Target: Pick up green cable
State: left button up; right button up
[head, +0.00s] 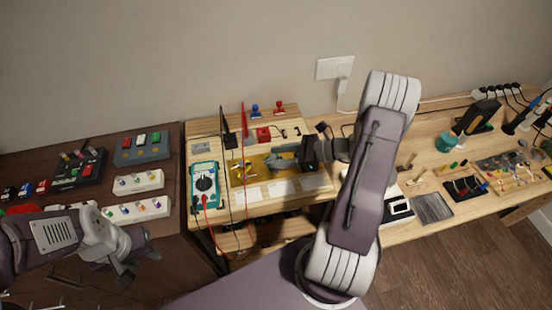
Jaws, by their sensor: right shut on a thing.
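My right gripper (272,163) reaches in from the right, low over the yellow mat (302,173) on the raised wooden bench (318,190). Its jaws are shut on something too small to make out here. I cannot pick out a green cable in this view; it may be hidden at the fingertips. A yellow coiled item (240,170) lies just left of the fingertips. My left gripper (140,266) is at the lower left, its fingers apart and empty, in front of the dark cabinet.
A teal multimeter (204,184) with red and black leads stands left on the bench. My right arm hides part of the middle. Tools and a power strip (497,90) fill the right bench.

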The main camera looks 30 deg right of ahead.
jog(key=r, duration=0.4)
jog(key=shift+s+d+r+p, duration=0.2)
jog(key=shift+s+r+p, duration=0.1)
jog(key=shift+s+r, duration=0.1)
jog(key=s+d+r, duration=0.1)
jog(key=s+r, duration=0.2)
jog(key=s, duration=0.2)
jog(key=s+d+r+p, duration=0.1)
jog(key=s+r, duration=0.2)
jog(key=s, duration=0.2)
jog(key=shift+s+d, duration=0.25)
jog(key=shift+d, duration=0.1)
